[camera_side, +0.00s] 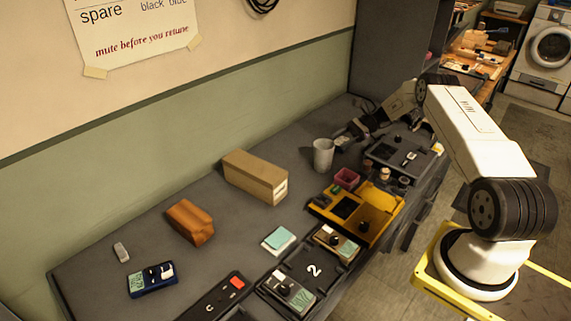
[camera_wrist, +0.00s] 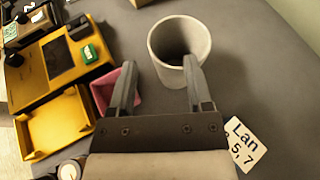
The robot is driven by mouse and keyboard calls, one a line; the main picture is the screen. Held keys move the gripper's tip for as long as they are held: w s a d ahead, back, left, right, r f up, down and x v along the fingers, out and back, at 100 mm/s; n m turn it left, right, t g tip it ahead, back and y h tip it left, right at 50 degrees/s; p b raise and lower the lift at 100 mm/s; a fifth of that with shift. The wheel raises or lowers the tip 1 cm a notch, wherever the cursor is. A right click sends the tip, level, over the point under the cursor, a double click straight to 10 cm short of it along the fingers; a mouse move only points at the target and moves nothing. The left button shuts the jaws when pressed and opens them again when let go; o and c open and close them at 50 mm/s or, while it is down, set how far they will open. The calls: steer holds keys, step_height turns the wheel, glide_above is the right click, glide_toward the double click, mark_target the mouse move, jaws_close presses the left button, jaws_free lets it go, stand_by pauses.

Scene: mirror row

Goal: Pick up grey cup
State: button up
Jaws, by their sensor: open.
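The grey cup (camera_side: 323,157) stands upright on the dark grey bench, near the wall side. In the wrist view the cup (camera_wrist: 163,50) lies just beyond my fingers, offset to the right, and its dark inside shows. My gripper (camera_wrist: 160,65) is open and empty. Its right fingertip overlaps the cup's near rim in the picture; I cannot tell whether they touch. The left fingertip is left of the cup.
A magenta box (camera_side: 346,179) shows behind my left finger in the wrist view (camera_wrist: 103,92). A yellow tray (camera_side: 378,222) lies close by. A tan block (camera_side: 254,176) stands left of the cup. A printed card (camera_wrist: 243,146) lies right of my gripper. Bare bench surrounds the cup's far side.

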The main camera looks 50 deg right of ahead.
mark_target(323, 151)
steer(key=shift+w+a+f, duration=0.1)
steer(key=shift+a, duration=0.2)
steer(key=shift+x, duration=2.45)
jaws_close()
